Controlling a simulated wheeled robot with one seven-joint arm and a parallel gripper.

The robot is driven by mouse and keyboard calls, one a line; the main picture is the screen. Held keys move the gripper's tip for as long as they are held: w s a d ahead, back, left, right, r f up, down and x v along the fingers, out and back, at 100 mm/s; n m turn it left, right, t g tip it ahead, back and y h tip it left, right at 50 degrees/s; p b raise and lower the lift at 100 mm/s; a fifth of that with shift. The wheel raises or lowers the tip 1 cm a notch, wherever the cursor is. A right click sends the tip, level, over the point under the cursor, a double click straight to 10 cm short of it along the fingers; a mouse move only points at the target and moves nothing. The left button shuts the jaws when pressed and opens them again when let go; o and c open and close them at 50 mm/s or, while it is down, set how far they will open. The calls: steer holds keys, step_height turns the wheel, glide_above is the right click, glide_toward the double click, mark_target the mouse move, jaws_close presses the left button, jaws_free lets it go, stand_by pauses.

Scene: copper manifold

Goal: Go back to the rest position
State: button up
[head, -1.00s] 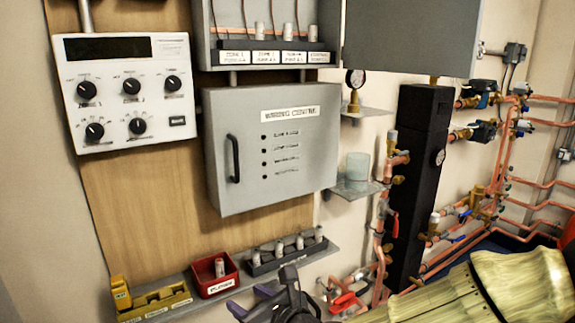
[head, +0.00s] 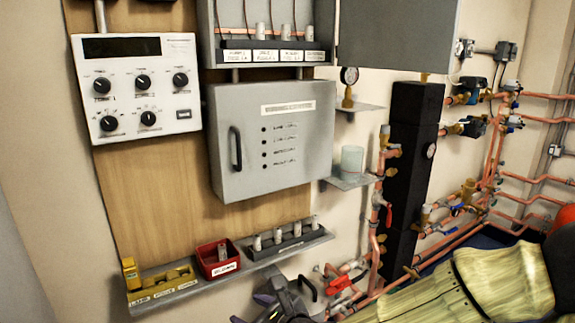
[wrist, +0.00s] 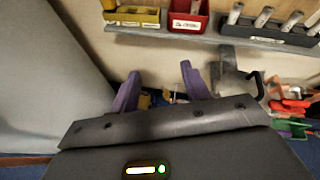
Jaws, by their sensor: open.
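My gripper (head: 262,309) is at the bottom of the head view, below the shelf, with my arm reaching in from the lower right. In the wrist view its two purple fingers (wrist: 168,88) stand apart with nothing held between them. Its fingers point toward the wall under the shelf. Part of the gripper is cut off by the bottom edge of the head view.
The shelf (head: 190,290) holds a yellow tray (head: 172,280), a red bin (head: 206,262) and a dark rack (head: 275,253) with several grey cylinders. Above hangs the grey wiring cabinet (head: 300,150). Copper pipes and a black column (head: 405,160) stand at the right.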

steer(key=s+d+f+n+g+h, duration=0.2)
steer(key=d+f+n+g+h, duration=0.25)
steer(key=d+f+n, duration=0.65)
steer(key=s+d+n+g+h, duration=0.2)
steer(key=s+d+n+h, duration=0.35)
steer(key=d+n, duration=0.7)
step_height(320, 180, up, 32)
steer(key=a+n+y+p, duration=0.1)
steer(key=p, duration=3)
steer(key=shift+s+a+f+n, duration=0.25)
steer(key=shift+s+n, duration=0.1)
steer(key=shift+g, duration=0.25)
